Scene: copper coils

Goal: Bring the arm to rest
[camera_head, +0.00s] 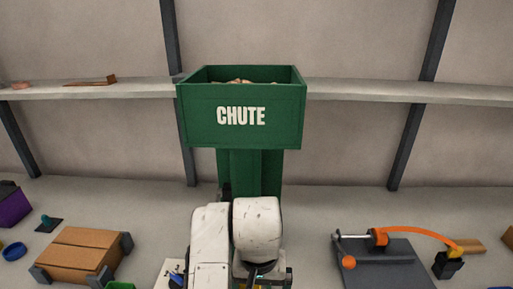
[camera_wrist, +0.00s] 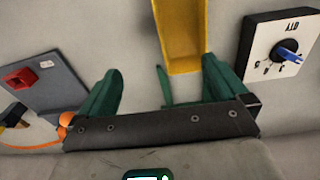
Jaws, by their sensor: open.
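My white arm is folded low at the bottom centre of the head view, in front of the green chute (camera_head: 242,140). Its gripper end is mostly hidden there by my own links. In the wrist view my gripper (camera_wrist: 162,66) shows as two green fingers on a dark bolted bar. The fingers are spread apart, with no held object visible between them. A yellow channel (camera_wrist: 182,50) lies past the fingertips at the top. Whether the gripper touches it cannot be told.
A grey plate (camera_head: 385,272) with an orange lever (camera_head: 415,236) stands at right. A shelf (camera_head: 375,91) runs behind.

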